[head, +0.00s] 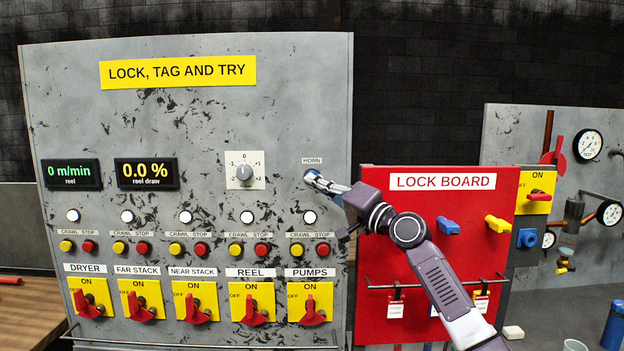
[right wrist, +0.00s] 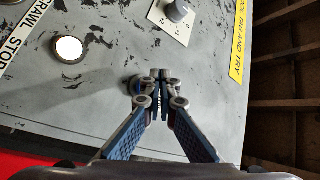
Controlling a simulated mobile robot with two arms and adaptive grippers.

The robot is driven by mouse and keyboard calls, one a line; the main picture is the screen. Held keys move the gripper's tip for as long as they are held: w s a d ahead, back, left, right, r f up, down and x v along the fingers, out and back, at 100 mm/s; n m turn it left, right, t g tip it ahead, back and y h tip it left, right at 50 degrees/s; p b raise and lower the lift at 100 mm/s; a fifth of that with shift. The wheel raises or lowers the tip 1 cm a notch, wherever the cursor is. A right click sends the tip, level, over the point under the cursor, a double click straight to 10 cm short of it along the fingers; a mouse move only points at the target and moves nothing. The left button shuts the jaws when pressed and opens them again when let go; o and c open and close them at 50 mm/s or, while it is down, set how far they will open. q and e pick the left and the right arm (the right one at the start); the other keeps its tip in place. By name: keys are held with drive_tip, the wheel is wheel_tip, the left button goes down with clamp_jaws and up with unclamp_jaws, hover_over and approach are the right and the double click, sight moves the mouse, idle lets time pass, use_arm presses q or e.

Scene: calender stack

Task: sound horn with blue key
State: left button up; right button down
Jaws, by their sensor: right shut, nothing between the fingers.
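The HORN label (head: 312,160) is on the upper right of the grey panel (head: 80,115). My right gripper (head: 309,176) is at the panel just below this label, its fingers shut and empty. In the right wrist view, the shut fingertips (right wrist: 162,74) point at the panel face, with a dark round part partly visible behind them; I cannot tell whether they touch it. The horn control itself is mostly hidden by the fingers. A blue key-like piece (head: 447,226) is on the red lock board (head: 378,250), apart from the gripper. My left gripper is not in view.
A round selector knob (head: 244,172) is left of the gripper. Below are white lamps, yellow and red buttons, and red-handled switches (head: 312,310). A yellow piece (head: 497,225) is on the lock board. A gauge panel (head: 510,130) stands at right.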

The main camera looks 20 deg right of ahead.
idle(0.9)
drive_tip(key=shift+w+d+b, duration=0.1)
drive_tip(key=shift+w+b, duration=0.3)
drive_tip(key=shift+w+d+b, duration=0.2)
drive_tip(key=shift+w+b, duration=0.25)
drive_tip(key=shift+w, duration=0.05)
idle(0.5)
drive_tip(key=shift+r, duration=0.1)
drive_tip(key=shift+s+a+p, duration=0.25)
drive_tip(key=shift+s+p, duration=0.3)
drive_tip(key=shift+s, duration=0.4)
